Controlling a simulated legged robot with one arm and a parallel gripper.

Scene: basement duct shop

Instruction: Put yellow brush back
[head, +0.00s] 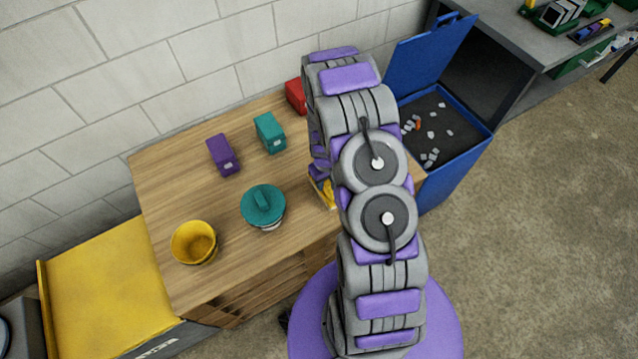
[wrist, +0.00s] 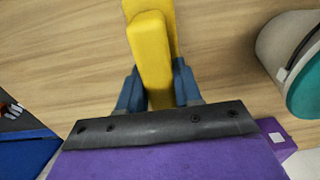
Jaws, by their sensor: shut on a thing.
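The yellow brush (wrist: 150,55) is between the two blue fingers of my gripper (wrist: 157,88) in the wrist view, with the wooden tabletop behind it. The gripper is shut on it. Whether the brush touches the tabletop, I cannot tell. In the head view, only a small yellow part (head: 325,191) shows at the left edge of my arm, over the right side of the wooden table (head: 185,285). My arm hides the rest of it and the gripper there.
On the table stand a yellow pot (head: 194,243), a teal-lidded pot (head: 263,206), and purple (head: 222,155), teal (head: 269,132) and red (head: 296,96) boxes. A blue bin (head: 455,165) with an open lid and grey scraps stands right. The table's middle is clear.

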